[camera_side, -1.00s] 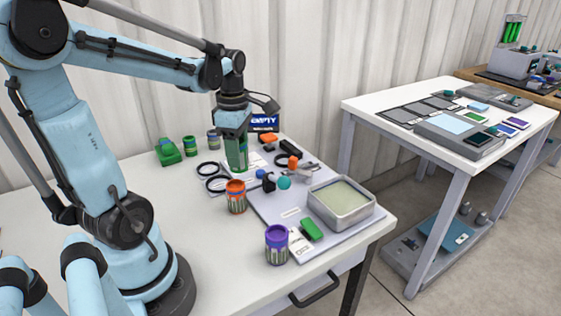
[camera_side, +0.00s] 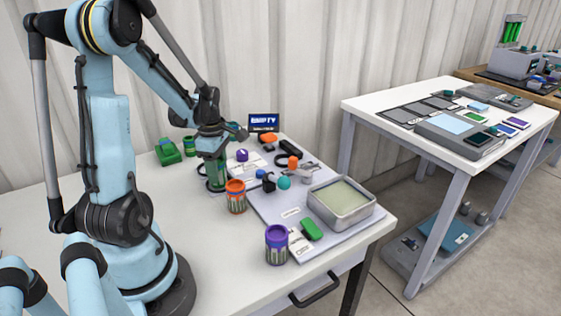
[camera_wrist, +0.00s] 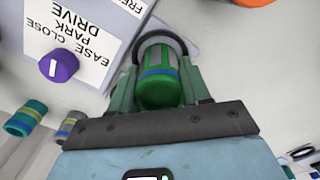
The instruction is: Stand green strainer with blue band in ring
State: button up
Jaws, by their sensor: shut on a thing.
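The green strainer with a blue band (camera_wrist: 160,82) is between the fingers of my gripper (camera_wrist: 157,90) in the wrist view. In the side view my gripper (camera_side: 213,158) points down and is shut on the strainer (camera_side: 216,175), which looks upright. A dark ring (camera_wrist: 181,44) curves around the strainer's far end in the wrist view. In the side view the strainer's lower end is at the nearer ring (camera_side: 208,188); I cannot tell whether it is seated or just above. A second ring (camera_side: 200,168) is partly hidden behind my gripper.
An orange canister (camera_side: 236,197) stands close in front of the strainer, and a purple one (camera_side: 276,245) nearer the table edge. A purple knob (camera_side: 242,155) sits on the board. A metal tray (camera_side: 341,204) is at right.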

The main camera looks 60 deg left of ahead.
jog(key=shift+f, duration=0.25)
jog(key=o, duration=1.1)
jog(key=shift+o, duration=0.2)
notch_tip(320, 180, up, 12)
jog(key=shift+f, duration=0.1)
jog(key=shift+w+d+r, duration=0.1)
jog(key=shift+r, duration=0.1)
jog(key=w+d+m+t, duration=0.2)
jog(key=d+m+t, duration=0.1)
jog(key=d+m, duration=0.9)
jog(key=w+d+m+t, duration=0.3)
jog(key=d+m+t, duration=0.1)
jog(key=d+m, duration=0.9)
jog(key=shift+w+f+m, duration=0.15)
jog(key=shift+f+m, duration=0.25)
jog(key=shift+m, duration=0.6)
